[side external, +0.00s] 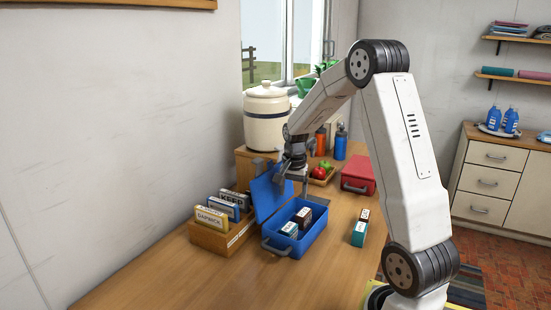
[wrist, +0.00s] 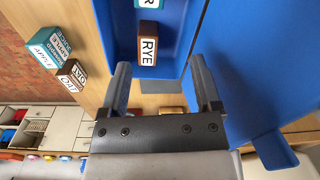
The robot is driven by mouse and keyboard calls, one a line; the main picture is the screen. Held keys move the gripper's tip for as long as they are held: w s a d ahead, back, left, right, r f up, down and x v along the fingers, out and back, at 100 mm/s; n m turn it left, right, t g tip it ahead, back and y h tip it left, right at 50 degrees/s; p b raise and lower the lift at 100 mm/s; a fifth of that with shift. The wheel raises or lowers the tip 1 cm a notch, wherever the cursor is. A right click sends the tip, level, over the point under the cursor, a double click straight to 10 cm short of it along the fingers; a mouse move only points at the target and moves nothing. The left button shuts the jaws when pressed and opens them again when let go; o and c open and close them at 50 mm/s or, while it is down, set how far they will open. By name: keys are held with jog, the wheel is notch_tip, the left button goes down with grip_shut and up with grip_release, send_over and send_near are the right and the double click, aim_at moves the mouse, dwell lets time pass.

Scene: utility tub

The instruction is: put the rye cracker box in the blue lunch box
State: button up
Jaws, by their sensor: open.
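The blue lunch box (side external: 313,234) stands open on the wooden table, its lid raised at the back left; its blue inside also shows in the wrist view (wrist: 178,22). The brown rye cracker box (wrist: 148,45), labelled RYE, is inside the lunch box, and it shows in the side view (side external: 303,215) too. A teal box (side external: 289,229) sits in front of it in the same lunch box. My gripper (side external: 292,182) is above the back of the lunch box near the lid. Its two fingers (wrist: 160,82) are apart, with nothing between them, clear of the rye box.
A teal box (side external: 359,235) and a brown box labelled OAT (wrist: 71,75) stand on the table right of the lunch box. A wooden rack (side external: 222,240) of boxes stands left. A red lunch box (side external: 358,175), a crock (side external: 266,115) and bottles (side external: 340,145) are behind.

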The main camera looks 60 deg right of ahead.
jog(key=s+a+f+n+t, duration=0.1)
jog(key=s+a+n, duration=0.2)
jog(key=a+n, duration=0.5)
jog(key=s+a+f+n+t, duration=0.1)
jog(key=s+a+n, duration=0.2)
jog(key=a+n, duration=0.5)
jog(key=a, duration=1.1)
jog(key=shift+a+f, duration=0.25)
jog(key=shift+a, duration=0.1)
